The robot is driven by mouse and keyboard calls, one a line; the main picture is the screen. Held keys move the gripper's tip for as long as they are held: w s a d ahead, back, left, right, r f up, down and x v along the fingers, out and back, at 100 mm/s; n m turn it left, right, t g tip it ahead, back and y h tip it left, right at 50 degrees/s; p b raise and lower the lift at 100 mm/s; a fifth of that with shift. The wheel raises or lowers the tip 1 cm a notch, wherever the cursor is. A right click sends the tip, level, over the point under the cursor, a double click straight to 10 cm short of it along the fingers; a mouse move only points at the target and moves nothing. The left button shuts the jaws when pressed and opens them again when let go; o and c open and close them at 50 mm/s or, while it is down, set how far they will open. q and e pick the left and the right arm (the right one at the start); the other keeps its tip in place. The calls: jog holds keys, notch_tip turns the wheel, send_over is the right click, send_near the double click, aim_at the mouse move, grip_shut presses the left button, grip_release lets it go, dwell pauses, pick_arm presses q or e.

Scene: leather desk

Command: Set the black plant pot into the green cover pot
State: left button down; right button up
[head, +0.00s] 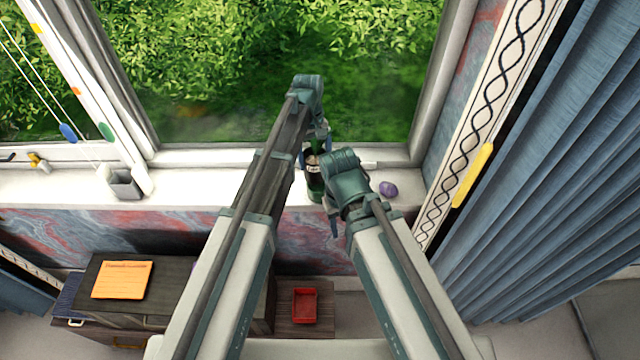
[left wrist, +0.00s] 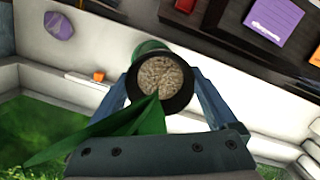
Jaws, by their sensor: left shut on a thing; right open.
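The black plant pot (left wrist: 183,101) shows from above in the left wrist view, with pale granular soil and a long green leaf. My left gripper (left wrist: 163,92) is shut on it, one finger on each side. The green cover pot (left wrist: 150,46) shows partly behind the black pot's rim. In the head view the green cover pot (head: 315,189) stands on the white sill, below my left gripper (head: 316,150). I cannot tell whether the black pot's base is inside it. My right gripper (head: 335,222) is open and empty, just right of the cover pot.
A purple stone-like object (head: 388,189) lies on the sill right of my right gripper. A grey square holder (head: 124,184) stands far left on the sill. The window is behind, with a dark cabinet (head: 180,290) and red tray (head: 305,306) below. The sill between holder and pots is clear.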

aim_at(320, 176)
pick_arm(q)
jog(key=shift+w+d+r+m, duration=0.15)
jog(key=shift+w+d+r, duration=0.1)
jog(key=shift+d, duration=0.15)
jog(key=shift+w+d+r+m, duration=0.15)
jog(key=shift+w+d+r, duration=0.1)
jog(key=shift+d, duration=0.15)
notch_tip(320, 176, down, 6)
jog(key=b, duration=0.6)
jog(key=shift+f, duration=0.25)
jog(key=shift+f, duration=0.1)
notch_tip(320, 176, down, 4)
jog(key=b, duration=0.3)
jog(key=shift+r+b, duration=0.25)
jog(key=shift+b, duration=0.15)
jog(key=shift+f, duration=0.15)
grip_release()
